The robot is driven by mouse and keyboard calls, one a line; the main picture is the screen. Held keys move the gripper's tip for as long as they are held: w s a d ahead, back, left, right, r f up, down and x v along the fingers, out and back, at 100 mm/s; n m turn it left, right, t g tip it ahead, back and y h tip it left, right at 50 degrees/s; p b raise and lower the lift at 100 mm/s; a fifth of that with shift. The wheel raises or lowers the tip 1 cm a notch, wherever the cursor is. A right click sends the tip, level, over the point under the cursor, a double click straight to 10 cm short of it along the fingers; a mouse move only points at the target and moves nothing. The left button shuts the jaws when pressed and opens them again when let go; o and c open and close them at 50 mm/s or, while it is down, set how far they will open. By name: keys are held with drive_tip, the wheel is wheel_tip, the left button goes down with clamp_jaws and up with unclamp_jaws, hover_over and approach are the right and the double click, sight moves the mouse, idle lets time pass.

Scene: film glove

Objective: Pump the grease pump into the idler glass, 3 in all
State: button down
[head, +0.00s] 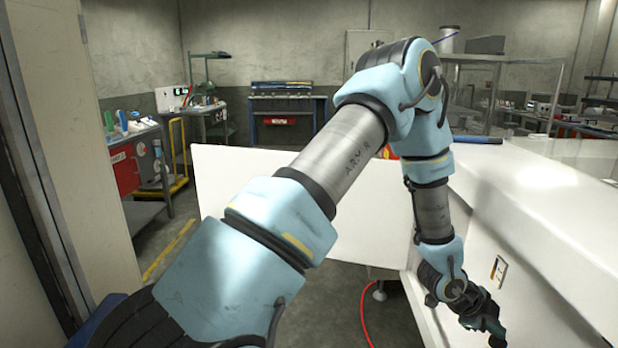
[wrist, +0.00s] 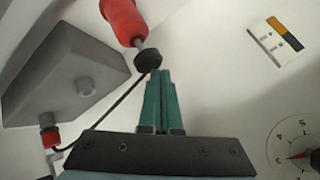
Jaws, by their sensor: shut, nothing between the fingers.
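My gripper (wrist: 159,74) has green fingers, closed together with nothing between them. In the head view my gripper (head: 495,334) is at the lower right, low beside the white surface. In the wrist view a red-bodied piece (wrist: 124,18) with a grey shaft and a black round end (wrist: 147,60) lies just beyond my fingertips. The black end looks very close to the tips; I cannot tell if they touch. I cannot tell whether this piece is the grease pump. I cannot make out an idler glass in either view.
In the wrist view a grey box (wrist: 70,65) with a round knob stands at left. A black cable runs from a red connector (wrist: 49,136) past my fingers. A dial (wrist: 296,152) is at lower right. In the head view a white panel (head: 300,205) stands behind my arm.

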sight(493, 339)
drive_tip(key=shift+r, duration=0.1)
drive_tip(key=shift+r+p, duration=1.6)
drive_tip(key=shift+r, duration=1.35)
idle(0.4)
wheel_tip(493, 339, down, 6)
drive_tip(key=b, duration=0.7)
idle(0.4)
drive_tip(key=shift+f, duration=0.15)
idle(1.8)
